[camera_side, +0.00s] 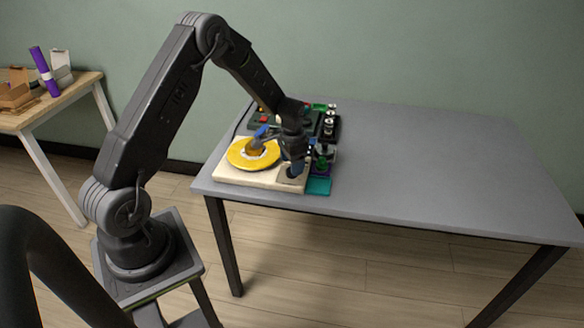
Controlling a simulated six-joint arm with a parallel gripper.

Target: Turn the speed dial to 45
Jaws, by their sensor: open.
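The yellow round dial plate (238,157) lies on a pale board (240,177) at the table's near left corner. A brownish knob (254,149) stands at the middle of the plate; its pointer and any scale marks are too small to read. My gripper (279,150) is open, low over the right part of the board, just right of the knob. Blue parts show on both sides of it, one near the knob and one near a grey patch. I cannot tell whether a finger touches the knob.
Dark trays with small coloured parts (331,125) stand behind and right of the board. A teal piece (319,186) lies at its right edge. The grey table (450,170) is clear to the right. A wooden side table (82,88) stands far left.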

